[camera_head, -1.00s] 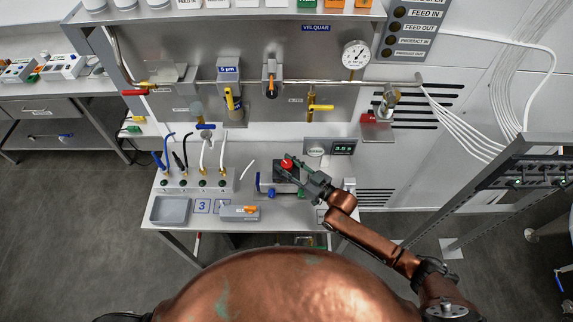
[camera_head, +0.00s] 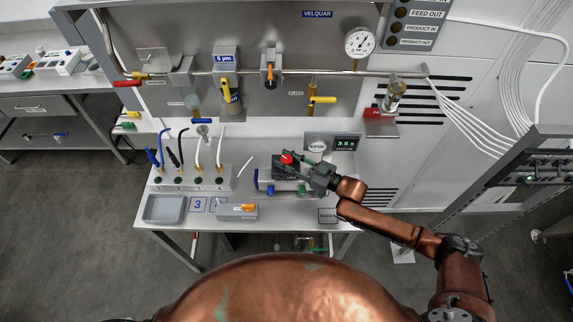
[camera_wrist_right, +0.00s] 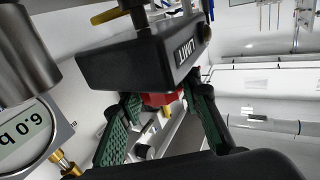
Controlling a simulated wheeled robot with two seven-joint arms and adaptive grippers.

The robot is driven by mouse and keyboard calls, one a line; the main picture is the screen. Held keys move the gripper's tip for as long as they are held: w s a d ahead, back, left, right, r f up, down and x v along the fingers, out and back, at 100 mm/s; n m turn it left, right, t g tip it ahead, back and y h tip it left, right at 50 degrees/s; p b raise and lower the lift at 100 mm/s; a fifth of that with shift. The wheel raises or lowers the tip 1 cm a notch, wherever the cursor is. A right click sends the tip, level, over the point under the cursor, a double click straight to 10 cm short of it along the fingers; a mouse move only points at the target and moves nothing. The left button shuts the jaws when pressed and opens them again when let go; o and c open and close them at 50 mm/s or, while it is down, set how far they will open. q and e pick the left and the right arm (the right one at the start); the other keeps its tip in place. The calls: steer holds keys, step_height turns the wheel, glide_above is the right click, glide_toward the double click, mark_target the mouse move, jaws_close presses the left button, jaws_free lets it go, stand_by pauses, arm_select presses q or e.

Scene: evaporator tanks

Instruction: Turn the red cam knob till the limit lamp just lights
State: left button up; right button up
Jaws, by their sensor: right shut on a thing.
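The red cam knob (camera_head: 286,158) sits on a dark device on the bench. In the right wrist view the knob (camera_wrist_right: 161,98) shows between two green-padded fingers, under a black box labelled LIMIT (camera_wrist_right: 140,55). My right gripper (camera_head: 294,163) reaches in from the right and is shut on the knob. A dark round fitting (camera_wrist_right: 203,31), perhaps the limit lamp, sits beside the LIMIT label; I cannot tell whether it is lit. The knob's markings are hidden. My left gripper is not in view.
A digital readout (camera_head: 345,143) and a round dial gauge (camera_head: 359,43) are behind the device. A grey tray (camera_head: 164,208), a socket block with cables (camera_head: 190,178) and a small box with an orange part (camera_head: 237,210) stand to its left. Pipes and yellow-handled valves run along the back.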

steer(key=shift+g, duration=0.3)
steer(key=o, duration=1.2)
steer(key=v, duration=1.2)
steer(key=shift+d+f, duration=0.1)
